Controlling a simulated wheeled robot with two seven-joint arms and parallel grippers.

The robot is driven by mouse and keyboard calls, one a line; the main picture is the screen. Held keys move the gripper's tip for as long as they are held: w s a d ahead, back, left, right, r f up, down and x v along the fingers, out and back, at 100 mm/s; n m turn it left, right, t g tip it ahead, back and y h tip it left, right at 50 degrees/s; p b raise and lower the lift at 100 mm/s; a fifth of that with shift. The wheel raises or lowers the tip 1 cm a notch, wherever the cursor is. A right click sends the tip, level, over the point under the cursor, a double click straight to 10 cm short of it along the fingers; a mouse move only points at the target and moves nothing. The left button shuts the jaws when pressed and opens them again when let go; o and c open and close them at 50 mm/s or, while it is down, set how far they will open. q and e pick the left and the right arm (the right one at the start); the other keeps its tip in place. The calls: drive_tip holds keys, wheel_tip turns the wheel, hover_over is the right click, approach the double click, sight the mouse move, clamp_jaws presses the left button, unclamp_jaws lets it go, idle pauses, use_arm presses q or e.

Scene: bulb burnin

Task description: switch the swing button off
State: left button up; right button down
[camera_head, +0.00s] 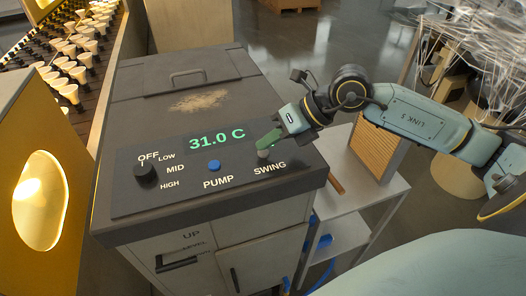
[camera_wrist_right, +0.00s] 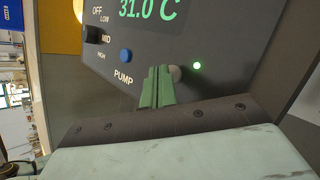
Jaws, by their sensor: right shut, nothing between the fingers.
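The grey swing button (camera_head: 264,153) sits above the SWING label on the dark control panel (camera_head: 133,204). It also shows in the right wrist view (camera_wrist_right: 175,73), partly covered by the green fingers, with a lit green lamp (camera_wrist_right: 197,65) to its right. My right gripper (camera_head: 268,139) is shut and empty, its fingertips right at the button in the head view. In the right wrist view the shut fingers (camera_wrist_right: 157,78) overlap the button's left edge. I cannot tell whether they touch it. My left gripper is not in view.
The blue pump button (camera_head: 214,166) and the black knob (camera_head: 146,172) are to the left on the same panel. The display (camera_head: 217,139) reads 31.0 C. A lid handle (camera_head: 190,78) is behind. A grey side table (camera_head: 388,190) stands at right.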

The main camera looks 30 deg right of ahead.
sight(269, 153)
drive_tip(key=shift+f, duration=0.35)
idle(0.3)
drive_tip(key=shift+r, duration=0.6)
drive_tip(key=shift+r+p, duration=1.85)
drive_tip(key=shift+r, duration=1.15)
